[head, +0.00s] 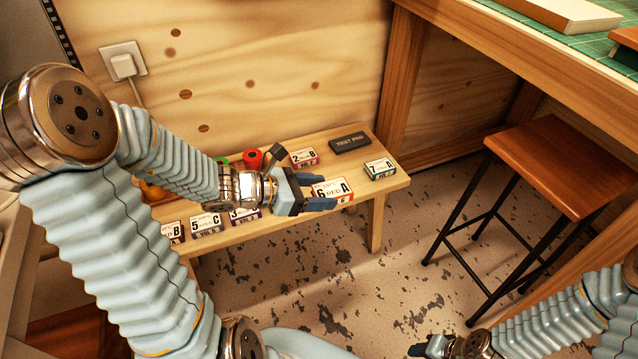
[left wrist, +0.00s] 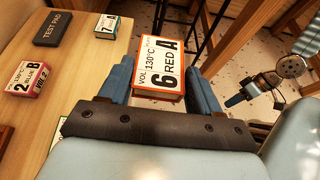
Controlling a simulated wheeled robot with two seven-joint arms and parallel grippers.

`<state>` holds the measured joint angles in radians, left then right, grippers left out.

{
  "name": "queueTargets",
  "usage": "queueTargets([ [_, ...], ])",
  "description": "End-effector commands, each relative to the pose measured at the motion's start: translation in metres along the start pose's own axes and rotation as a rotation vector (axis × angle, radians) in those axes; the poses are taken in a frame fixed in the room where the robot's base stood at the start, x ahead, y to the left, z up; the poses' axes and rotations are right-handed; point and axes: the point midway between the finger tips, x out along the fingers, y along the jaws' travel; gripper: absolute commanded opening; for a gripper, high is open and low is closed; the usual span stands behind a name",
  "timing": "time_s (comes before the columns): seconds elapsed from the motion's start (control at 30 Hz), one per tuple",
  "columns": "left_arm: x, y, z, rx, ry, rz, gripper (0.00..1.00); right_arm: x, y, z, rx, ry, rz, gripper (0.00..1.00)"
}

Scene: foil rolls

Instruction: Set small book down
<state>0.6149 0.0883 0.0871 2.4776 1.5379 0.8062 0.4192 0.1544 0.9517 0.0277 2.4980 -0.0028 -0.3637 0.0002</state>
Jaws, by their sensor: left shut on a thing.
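The small book (head: 336,189) is white and orange-red, marked 6, RED and A. My left gripper (head: 318,192) is shut on it, with one finger along each side. In the head view the book shows over the front edge of the low wooden bench (head: 290,185). In the left wrist view the book (left wrist: 160,68) sits between the two blue fingers of the left gripper (left wrist: 160,88), its label facing the camera; whether it touches the bench is unclear. My right gripper (head: 428,347) is at the bottom edge of the head view, away from the bench.
On the bench are a TEST PAD block (head: 350,142), a green-marked 7 book (head: 380,169), a 2 BLUE B book (head: 304,157), a red roll (head: 252,158) and several lettered books at the left. A stool (head: 560,165) stands right, beside a tall workbench. Bare bench top shows around the pad.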

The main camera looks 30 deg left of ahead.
Motion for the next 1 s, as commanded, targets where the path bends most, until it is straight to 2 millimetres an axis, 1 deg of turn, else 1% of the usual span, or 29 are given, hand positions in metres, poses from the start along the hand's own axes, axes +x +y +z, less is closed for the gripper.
queueTargets([
  [0.03,-0.009,-0.003,0.010,-0.004,-0.006,0.017,0.32,-0.004,-0.002,0.000,-0.001,-0.001,-0.001,0.43],
  [0.13,-0.015,-0.001,0.014,-0.017,-0.016,0.033,0.32,-0.005,-0.003,0.001,-0.001,-0.003,-0.002,0.43],
  [0.17,-0.015,0.003,0.013,-0.019,-0.018,0.035,0.32,-0.005,-0.003,0.001,-0.001,-0.003,-0.002,0.43],
  [0.27,-0.008,0.024,0.005,-0.022,-0.018,0.036,0.32,-0.006,-0.003,0.001,-0.002,-0.003,-0.002,0.43],
  [0.47,0.010,0.080,-0.014,-0.021,-0.018,0.036,0.32,-0.012,-0.006,0.001,-0.002,-0.003,-0.002,0.43],
  [0.5,0.015,0.090,-0.021,-0.023,-0.018,0.036,0.32,-0.012,-0.006,0.001,-0.003,-0.003,-0.002,0.43],
  [0.6,0.026,0.106,-0.041,-0.022,-0.018,0.035,0.32,-0.011,-0.006,0.001,-0.002,-0.004,-0.002,0.43],
  [0.7,0.034,0.118,-0.054,-0.020,-0.018,0.035,0.32,-0.011,-0.006,0.001,-0.003,-0.004,-0.002,0.43],
  [0.77,0.037,0.123,-0.058,-0.019,-0.018,0.035,0.32,-0.011,-0.006,0.001,-0.003,-0.004,-0.002,0.43],
  [0.87,0.040,0.128,-0.063,-0.018,-0.018,0.035,0.32,-0.011,-0.006,0.001,-0.002,-0.004,-0.002,0.43],
  [0.93,0.044,0.134,-0.070,-0.019,-0.018,0.035,0.32,-0.012,-0.006,0.001,-0.002,-0.004,-0.002,0.43],
  [1.0,0.049,0.133,-0.081,-0.022,-0.018,0.034,0.32,-0.013,-0.006,0.001,-0.003,-0.004,-0.002,0.43],
])
